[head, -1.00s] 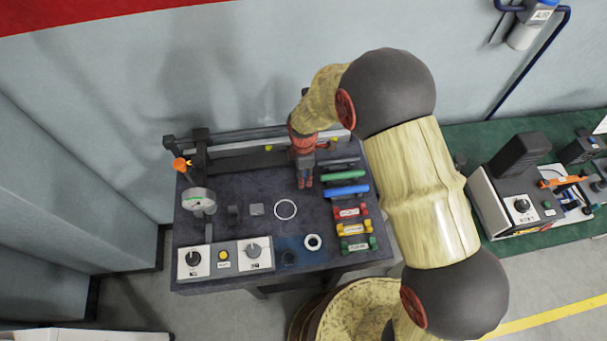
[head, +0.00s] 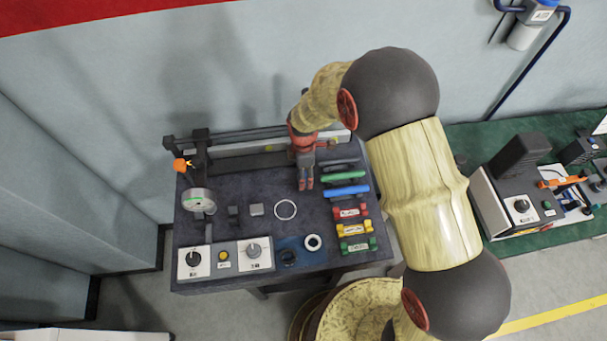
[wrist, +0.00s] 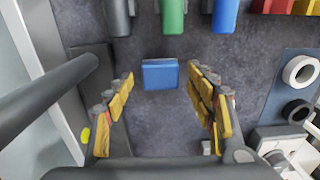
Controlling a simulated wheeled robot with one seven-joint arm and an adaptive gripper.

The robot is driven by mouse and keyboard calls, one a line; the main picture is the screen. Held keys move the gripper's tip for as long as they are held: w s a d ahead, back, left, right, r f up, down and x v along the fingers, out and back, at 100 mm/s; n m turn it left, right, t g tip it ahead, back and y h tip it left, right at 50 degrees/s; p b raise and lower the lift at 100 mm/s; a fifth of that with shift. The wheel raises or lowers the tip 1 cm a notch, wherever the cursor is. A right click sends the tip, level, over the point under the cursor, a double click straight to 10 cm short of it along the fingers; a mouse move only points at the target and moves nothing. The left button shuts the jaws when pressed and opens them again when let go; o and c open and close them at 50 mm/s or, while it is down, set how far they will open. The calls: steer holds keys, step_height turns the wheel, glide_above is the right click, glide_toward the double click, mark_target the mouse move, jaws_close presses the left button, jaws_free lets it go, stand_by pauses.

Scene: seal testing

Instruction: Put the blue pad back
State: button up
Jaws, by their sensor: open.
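The blue pad (wrist: 160,75) is a small flat-topped block in the wrist view, on the dark bench top ahead of my fingers. My gripper (wrist: 162,108) is open, with its yellow padded fingers apart and a gap between each finger and the pad. In the head view my gripper (head: 305,184) points down over the bench, left of the green and blue bars. The pad cannot be made out in the head view.
Grey, green (head: 344,177) and blue (head: 346,191) bars lie right of my gripper, with red, yellow and green labelled pieces (head: 355,229) nearer the front. A white ring (head: 313,242), thin ring (head: 286,209), gauge (head: 198,200) and control boxes (head: 252,255) share the bench (head: 235,183).

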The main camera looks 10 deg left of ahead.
step_height(320, 180, up, 11)
steer(key=p, duration=0.1)
steer(key=shift+r, duration=0.15)
steer(key=s+d+r+m+t, duration=0.1)
steer(key=s+d+r+m, duration=0.2)
steer(key=d+r+m, duration=0.35)
steer(key=s+d+r+m+t, duration=0.25)
steer(key=d+r, duration=0.45)
steer(key=r, duration=0.5)
steer(key=s+d+r+m+t, duration=0.1)
steer(key=s+d+r+m, duration=0.3)
steer(key=s+d+m, duration=0.1)
steer(key=s+d+r+m+t, duration=0.1)
steer(key=s+d+r+m, duration=0.3)
steer(key=s, duration=0.6)
steer(key=d+m, duration=0.2)
steer(key=m, duration=0.1)
steer(key=shift+s, duration=0.25)
